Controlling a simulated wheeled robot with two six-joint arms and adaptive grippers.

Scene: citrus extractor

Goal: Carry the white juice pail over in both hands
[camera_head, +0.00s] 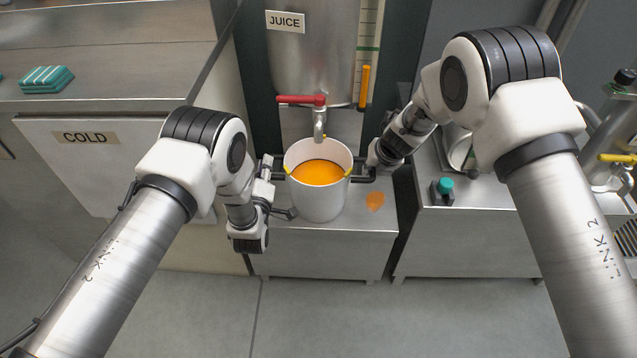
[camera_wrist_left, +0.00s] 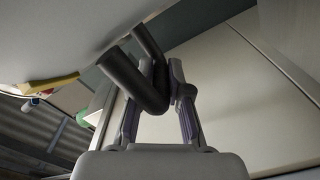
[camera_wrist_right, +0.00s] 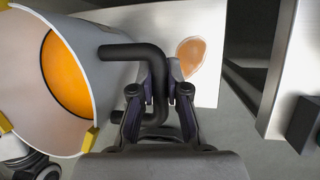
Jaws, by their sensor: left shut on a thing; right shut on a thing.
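The white juice pail (camera_head: 320,200) stands upright under the tap, with orange juice (camera_head: 318,172) inside it. It has a black handle on each side and yellow marks on its rim. My left gripper (camera_head: 271,172) is shut on the pail's left handle, and that black handle (camera_wrist_left: 138,82) lies between the fingers in the left wrist view. My right gripper (camera_head: 369,170) is shut on the right handle; the right wrist view shows this bent black handle (camera_wrist_right: 155,62) between the fingers. The pail appears to rest on the low metal stand (camera_head: 330,258), but its underside is hidden.
A tap (camera_head: 319,118) with a red lever hangs just behind the pail rim, below the JUICE label (camera_head: 286,22). An orange spill (camera_head: 375,201) lies right of the pail. A teal-topped black box (camera_head: 443,190) sits on the right counter. The COLD cabinet (camera_head: 95,150) is at left.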

